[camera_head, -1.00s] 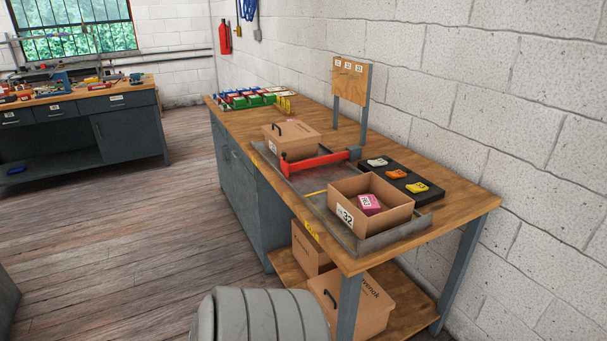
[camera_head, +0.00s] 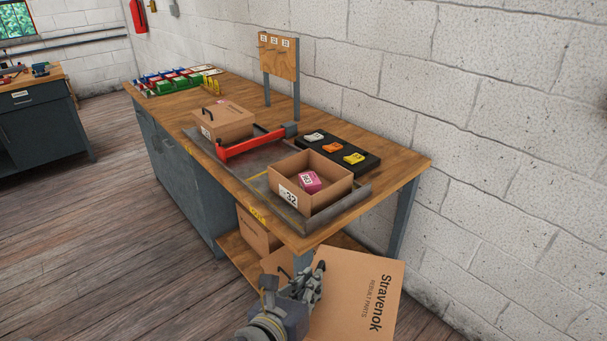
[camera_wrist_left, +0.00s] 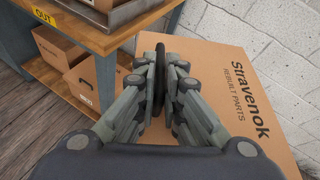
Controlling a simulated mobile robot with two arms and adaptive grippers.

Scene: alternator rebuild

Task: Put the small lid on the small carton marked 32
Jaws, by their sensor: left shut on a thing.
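The small carton marked 32 (camera_head: 288,194) stands open on the tray at the near end of the bench. A pink box (camera_head: 311,181) lies inside it. My left gripper (camera_head: 316,274) is shut on the black handle (camera_wrist_left: 159,75) of a brown cardboard lid (camera_head: 358,300). The lid, printed "Stravenok rebuilt parts", also fills the right of the left wrist view (camera_wrist_left: 225,80). It is held in front of the bench's near end, apart from the carton. My right gripper is not in view.
A red bar (camera_head: 250,144) crosses the grey tray (camera_head: 345,207) between carton 32 and a lidded carton (camera_head: 222,123). A black mat (camera_head: 338,144) with several coloured parts lies beside them. A peg board (camera_head: 279,56) stands behind. A lower shelf holds boxes (camera_wrist_left: 95,83).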

